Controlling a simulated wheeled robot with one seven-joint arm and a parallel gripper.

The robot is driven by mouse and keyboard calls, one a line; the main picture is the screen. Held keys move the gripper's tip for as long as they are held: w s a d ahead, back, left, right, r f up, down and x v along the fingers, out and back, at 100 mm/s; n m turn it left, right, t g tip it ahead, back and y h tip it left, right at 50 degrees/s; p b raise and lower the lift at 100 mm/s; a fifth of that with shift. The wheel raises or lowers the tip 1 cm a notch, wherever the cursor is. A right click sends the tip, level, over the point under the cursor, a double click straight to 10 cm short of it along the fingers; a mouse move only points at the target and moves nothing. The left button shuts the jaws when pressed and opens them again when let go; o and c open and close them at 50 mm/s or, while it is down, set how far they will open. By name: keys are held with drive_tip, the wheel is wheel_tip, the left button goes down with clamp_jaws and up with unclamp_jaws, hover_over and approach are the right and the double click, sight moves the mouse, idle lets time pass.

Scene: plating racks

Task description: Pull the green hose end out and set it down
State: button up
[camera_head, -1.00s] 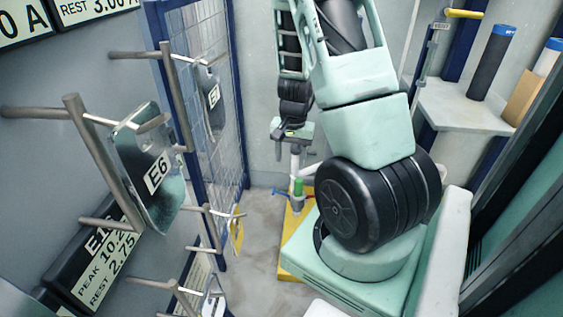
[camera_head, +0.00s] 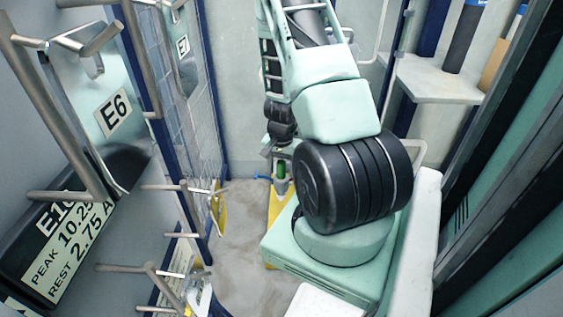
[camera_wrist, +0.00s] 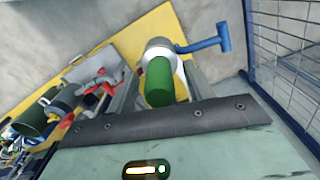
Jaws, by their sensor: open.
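The green hose end (camera_wrist: 158,82) is a short green cylinder in the middle of the wrist view. Its far end meets a pale grey collar (camera_wrist: 160,47) with a blue lever (camera_wrist: 206,46) on its right. My gripper (camera_wrist: 159,70) is open, with one finger on each side of the green hose end. I cannot tell whether either finger touches it. In the head view the green hose end (camera_head: 281,171) shows small, just below my gripper, above the yellow base.
A red lever (camera_wrist: 103,80) and a dark green cylinder (camera_wrist: 62,98) lie left of my gripper. A wire mesh panel (camera_wrist: 285,50) stands close on the right. In the head view, rack pegs with an E6 plate (camera_head: 112,115) are at left and a shelf (camera_head: 435,82) at right.

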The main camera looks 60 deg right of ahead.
sight(281, 161)
drive_tip(key=shift+f, duration=0.25)
clamp_jaws()
drive_tip(key=c, duration=0.9)
unclamp_jaws()
drive_tip(key=shift+c, duration=0.2)
clamp_jaws()
drive_tip(key=shift+r+n, duration=0.15)
drive_tip(key=shift+n, duration=0.75)
drive_tip(key=shift+r+n, duration=0.15)
drive_tip(key=shift+n, duration=0.75)
drive_tip(key=shift+r, duration=0.15)
drive_tip(key=shift+r+p, duration=1.95)
drive_tip(key=shift+r, duration=0.3)
